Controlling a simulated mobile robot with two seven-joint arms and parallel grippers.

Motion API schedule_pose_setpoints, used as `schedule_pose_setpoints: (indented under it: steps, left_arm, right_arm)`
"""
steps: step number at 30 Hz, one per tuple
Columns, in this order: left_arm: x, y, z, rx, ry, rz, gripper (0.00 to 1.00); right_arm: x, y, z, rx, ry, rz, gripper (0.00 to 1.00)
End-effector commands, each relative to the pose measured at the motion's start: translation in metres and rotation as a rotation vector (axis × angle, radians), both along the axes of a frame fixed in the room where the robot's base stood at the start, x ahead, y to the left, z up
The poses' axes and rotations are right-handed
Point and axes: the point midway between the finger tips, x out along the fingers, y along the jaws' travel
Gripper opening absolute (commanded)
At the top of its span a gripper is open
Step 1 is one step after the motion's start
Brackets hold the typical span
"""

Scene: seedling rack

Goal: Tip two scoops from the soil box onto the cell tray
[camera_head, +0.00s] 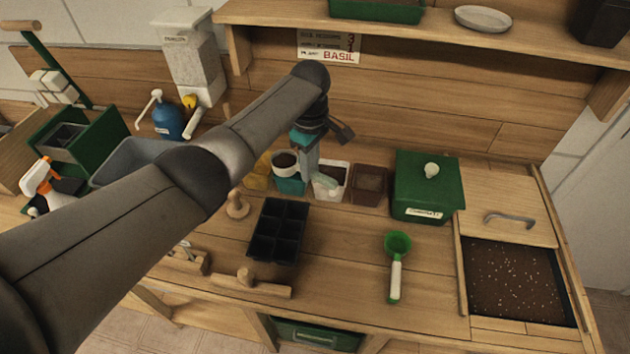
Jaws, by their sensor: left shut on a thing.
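The soil box (567,290) is at the right of the bench, its wooden lid slid back and dark soil with white specks showing. A green scoop (397,245) with a white handle lies on the bench left of it. The black cell tray (278,230) lies mid-bench; its cells look dark and I cannot tell whether they hold soil. My left gripper (318,172) is over the row of pots behind the tray, apart from scoop and tray. It is shut on a small pale thing at the white pot (331,190), partly hidden and not clearly identifiable. My right gripper is not in view.
A teal pot (290,186), a brown pot (369,182) and a green lidded box (428,190) line the back. A wooden tool (250,284) lies before the tray. A blue bottle (168,120) stands at left. Bench around the scoop is clear.

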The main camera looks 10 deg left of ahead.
Motion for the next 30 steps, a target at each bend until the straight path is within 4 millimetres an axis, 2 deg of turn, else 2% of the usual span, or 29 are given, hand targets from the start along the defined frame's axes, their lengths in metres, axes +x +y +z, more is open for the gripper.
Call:
schedule_pose_setpoints:
  steps: [1,3,9,14,22,23,24,27,30]
  left_arm:
    - [-0.008,-0.005,-0.004,-0.005,0.012,0.052,0.00]
    - [-0.018,-0.009,-0.018,-0.002,0.009,0.116,0.00]
    - [-0.041,-0.017,-0.044,0.002,0.001,0.208,0.00]
    - [-0.046,-0.019,-0.053,0.002,-0.004,0.222,0.00]
    - [-0.046,-0.018,-0.081,0.003,-0.003,0.223,0.00]
    - [-0.047,-0.017,-0.082,0.002,-0.007,0.223,0.00]
    - [-0.049,-0.016,-0.074,-0.014,-0.034,0.226,0.00]
    - [-0.050,-0.015,-0.068,-0.051,-0.096,0.229,0.00]
    - [-0.051,-0.014,-0.069,-0.086,-0.160,0.234,0.00]
  right_arm:
    - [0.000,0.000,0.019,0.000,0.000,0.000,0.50]
    - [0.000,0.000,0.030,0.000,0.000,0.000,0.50]
    - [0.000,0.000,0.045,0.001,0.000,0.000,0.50]
    - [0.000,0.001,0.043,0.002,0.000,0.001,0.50]
    - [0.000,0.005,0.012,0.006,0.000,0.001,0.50]
    - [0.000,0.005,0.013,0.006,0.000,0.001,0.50]
    - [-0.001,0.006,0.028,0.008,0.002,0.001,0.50]
    - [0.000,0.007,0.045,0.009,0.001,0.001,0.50]
    - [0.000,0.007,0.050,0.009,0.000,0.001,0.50]
